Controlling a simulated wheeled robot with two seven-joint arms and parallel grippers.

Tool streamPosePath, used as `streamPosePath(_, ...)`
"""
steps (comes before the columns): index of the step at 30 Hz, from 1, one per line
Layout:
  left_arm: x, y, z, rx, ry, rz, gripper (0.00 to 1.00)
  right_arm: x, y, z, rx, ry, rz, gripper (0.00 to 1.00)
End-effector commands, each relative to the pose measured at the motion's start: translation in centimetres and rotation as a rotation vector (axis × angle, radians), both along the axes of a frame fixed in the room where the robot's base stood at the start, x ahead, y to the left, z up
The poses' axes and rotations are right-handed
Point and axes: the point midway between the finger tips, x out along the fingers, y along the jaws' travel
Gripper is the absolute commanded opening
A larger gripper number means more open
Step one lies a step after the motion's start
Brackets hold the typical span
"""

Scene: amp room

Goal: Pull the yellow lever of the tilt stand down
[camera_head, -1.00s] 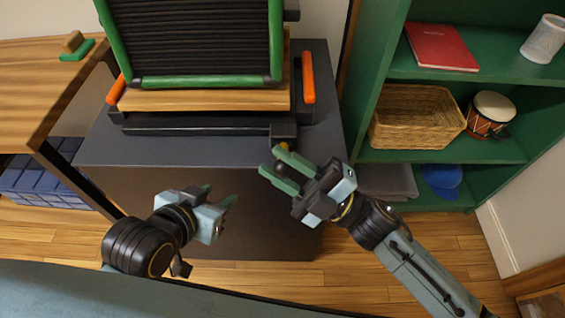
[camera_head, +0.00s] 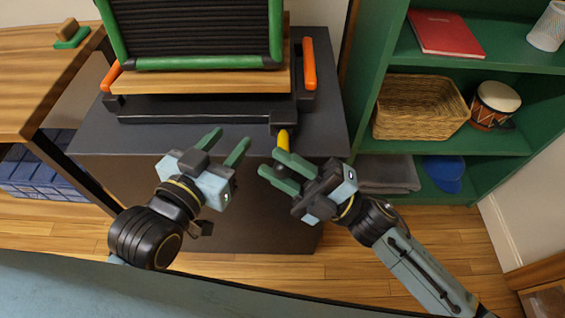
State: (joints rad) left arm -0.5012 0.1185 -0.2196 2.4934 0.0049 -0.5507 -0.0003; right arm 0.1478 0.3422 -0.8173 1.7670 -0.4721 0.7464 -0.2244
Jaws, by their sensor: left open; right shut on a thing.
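The tilt stand (camera_head: 215,105) stands on a dark cabinet, with a black ribbed, green-framed panel (camera_head: 190,32) leaning on its wooden board. The yellow lever (camera_head: 284,138) sticks out of a dark block at the stand's front right corner and points toward me. My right gripper (camera_head: 270,163) is at the lever's lower end, shut on it; its fingers hide the tip. My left gripper (camera_head: 226,143) is open and empty, in front of the stand, left of the lever, its green fingers pointing up toward the stand.
The dark cabinet (camera_head: 110,135) has bare top on both sides of the stand. Orange handles (camera_head: 309,64) flank the board. A green shelf on the right holds a wicker basket (camera_head: 421,107), a drum (camera_head: 494,105) and a red book (camera_head: 445,34). A wooden table (camera_head: 40,75) stands left.

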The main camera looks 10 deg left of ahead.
Motion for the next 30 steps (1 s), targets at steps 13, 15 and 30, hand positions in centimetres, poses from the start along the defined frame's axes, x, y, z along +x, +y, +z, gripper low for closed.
streamPosePath(13, 0.02, 0.01, -0.04, 0.000, 0.000, 0.000, 0.42, -0.08, 0.02, -0.62, -0.011, 0.010, 0.000, 0.38)
streamPosePath(15, 0.01, 0.01, -0.05, 0.000, 0.000, 0.000, 0.42, -0.08, 0.01, -0.54, -0.010, 0.008, 0.000, 0.47)
streamPosePath(30, 0.00, 0.00, -0.04, 0.001, 0.004, 0.000, 0.42, -0.05, -0.23, -0.36, -0.004, 0.003, 0.000, 0.49)
